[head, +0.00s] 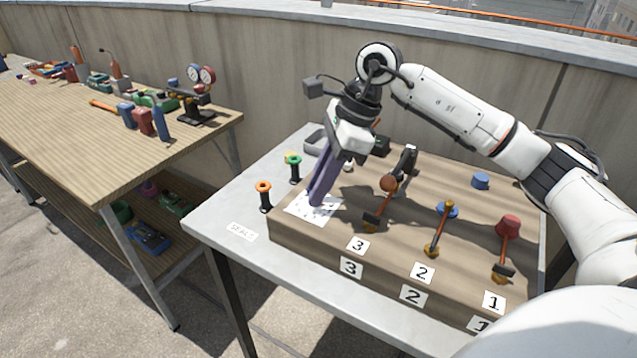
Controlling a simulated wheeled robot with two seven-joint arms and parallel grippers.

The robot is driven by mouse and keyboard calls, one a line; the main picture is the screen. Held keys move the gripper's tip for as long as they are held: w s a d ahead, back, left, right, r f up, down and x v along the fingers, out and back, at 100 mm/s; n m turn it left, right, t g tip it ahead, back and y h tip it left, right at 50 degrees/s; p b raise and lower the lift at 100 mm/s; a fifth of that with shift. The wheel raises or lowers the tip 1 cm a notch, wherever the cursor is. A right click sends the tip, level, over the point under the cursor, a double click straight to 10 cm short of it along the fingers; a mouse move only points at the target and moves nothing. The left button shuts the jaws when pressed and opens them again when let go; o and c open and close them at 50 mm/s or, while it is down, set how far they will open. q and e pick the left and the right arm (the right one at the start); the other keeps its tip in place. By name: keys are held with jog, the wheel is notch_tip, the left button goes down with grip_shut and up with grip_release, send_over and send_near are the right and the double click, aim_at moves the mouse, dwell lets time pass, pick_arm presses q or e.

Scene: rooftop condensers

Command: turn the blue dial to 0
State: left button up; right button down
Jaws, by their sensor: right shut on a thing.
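My right gripper (317,201) comes down, tilted, onto a white marked scale card (299,207) at the left end of the wooden board. Its long purple fingers are shut on a knob at the card's middle, which I take to be the blue dial. The fingers hide the knob, so its colour, its pointer and the number it stands at cannot be read. My left gripper is not in view.
The board (385,270) also carries several levers with labels 1, 2 and 3, and a blue knob (481,181) at the back right. Orange (264,196) and green (294,168) topped posts stand left of the card. A wooden workbench (60,125) with tools is at left.

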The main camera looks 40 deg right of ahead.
jog(key=shift+n, duration=0.6)
jog(key=c, duration=1.7)
grip_release()
jog(key=shift+o, duration=0.2)
jog(key=v, duration=1)
jog(key=shift+w+d+r+p, duration=0.2)
jog(key=shift+w+p, duration=0.05)
jog(key=shift+p, duration=0.1)
